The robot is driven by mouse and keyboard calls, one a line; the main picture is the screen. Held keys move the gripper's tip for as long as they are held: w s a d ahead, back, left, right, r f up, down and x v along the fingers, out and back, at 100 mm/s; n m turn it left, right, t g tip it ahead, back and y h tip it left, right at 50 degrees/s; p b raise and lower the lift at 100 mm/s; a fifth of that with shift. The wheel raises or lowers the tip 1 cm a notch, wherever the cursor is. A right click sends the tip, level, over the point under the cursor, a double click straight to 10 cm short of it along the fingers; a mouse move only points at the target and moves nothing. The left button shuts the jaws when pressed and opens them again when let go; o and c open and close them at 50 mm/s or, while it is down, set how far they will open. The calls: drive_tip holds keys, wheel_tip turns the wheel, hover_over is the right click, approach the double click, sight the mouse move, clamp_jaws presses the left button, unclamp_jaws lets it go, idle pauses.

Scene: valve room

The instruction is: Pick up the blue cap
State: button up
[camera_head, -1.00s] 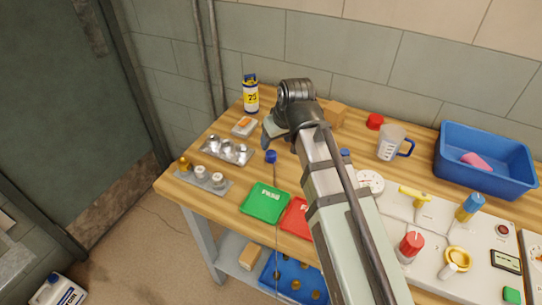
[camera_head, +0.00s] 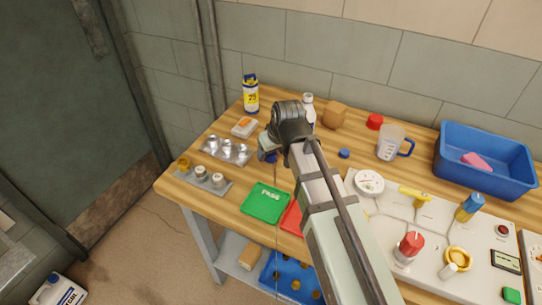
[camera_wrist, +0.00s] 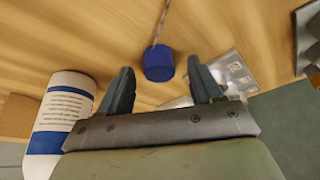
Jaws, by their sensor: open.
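A blue cap (camera_wrist: 159,66) with a thin cord on it is on the wooden bench in the wrist view. In the head view this cap (camera_head: 271,157) is partly covered by my gripper, and the cord hangs toward the bench's front edge. My gripper (camera_wrist: 160,68) is open and empty; in the wrist view the cap shows between its two fingertips, and I cannot tell how far beyond them. A second small blue cap (camera_head: 344,153) without a visible cord lies on the bench to the right of my arm.
A white bottle (camera_head: 308,110) stands close to my gripper, left in the wrist view (camera_wrist: 62,115). A metal tray (camera_head: 227,151) and green PASS tray (camera_head: 265,203) are nearby. A cardboard box (camera_head: 335,115), red cap (camera_head: 375,121), jug (camera_head: 390,143) and valve panel (camera_head: 435,230) lie right.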

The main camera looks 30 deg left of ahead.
drive_tip(key=shift+f, duration=0.1)
drive_tip(key=c, duration=1.1)
drive_tip(key=shift+o, duration=0.2)
